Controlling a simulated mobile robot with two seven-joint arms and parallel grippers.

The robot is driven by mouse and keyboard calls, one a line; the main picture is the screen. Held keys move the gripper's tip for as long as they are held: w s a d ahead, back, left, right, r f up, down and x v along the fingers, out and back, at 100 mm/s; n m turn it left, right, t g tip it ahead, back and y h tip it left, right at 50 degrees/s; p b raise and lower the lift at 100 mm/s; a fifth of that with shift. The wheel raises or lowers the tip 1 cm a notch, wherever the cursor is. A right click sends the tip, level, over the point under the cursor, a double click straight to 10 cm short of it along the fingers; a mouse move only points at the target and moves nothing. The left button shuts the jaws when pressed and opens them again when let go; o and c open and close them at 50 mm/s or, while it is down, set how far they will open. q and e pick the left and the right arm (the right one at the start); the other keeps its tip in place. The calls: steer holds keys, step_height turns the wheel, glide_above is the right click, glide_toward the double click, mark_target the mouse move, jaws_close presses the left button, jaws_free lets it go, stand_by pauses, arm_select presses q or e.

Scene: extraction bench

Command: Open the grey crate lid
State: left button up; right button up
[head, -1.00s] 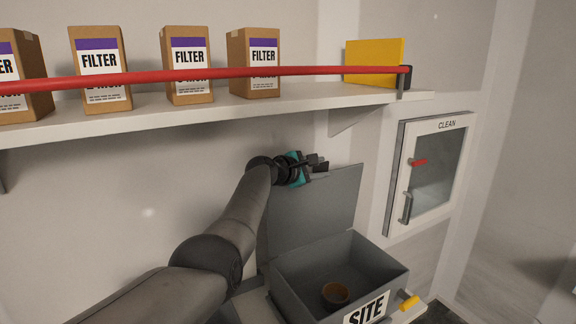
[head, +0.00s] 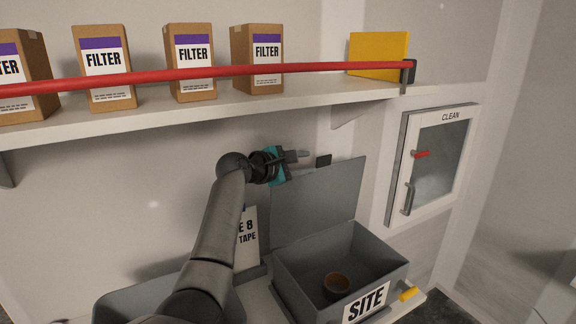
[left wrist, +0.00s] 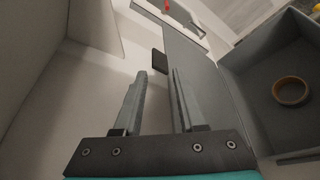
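The grey crate (head: 372,256) stands on the bench with a SITE label on its front. Its grey lid (head: 322,208) stands upright at the back, and the crate's mouth is uncovered. A small black tab (head: 323,160) sits at the lid's top edge; it also shows in the left wrist view (left wrist: 159,62). My left gripper (head: 303,155) is just left of the tab, apart from it. In the left wrist view its fingers (left wrist: 160,75) are apart with nothing between them. My right gripper is in neither view.
An orange-brown round ring or bowl (head: 337,285) lies inside the crate. A shelf (head: 200,118) with FILTER boxes (head: 191,62) and a red rail (head: 200,75) runs above my arm. A CLEAN cabinet (head: 432,165) is on the right wall. A grey bin (head: 120,300) stands left of the crate.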

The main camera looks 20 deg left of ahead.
arm_select(q)
steer(key=shift+b+v, duration=0.3)
steer(key=shift+v, duration=2.6)
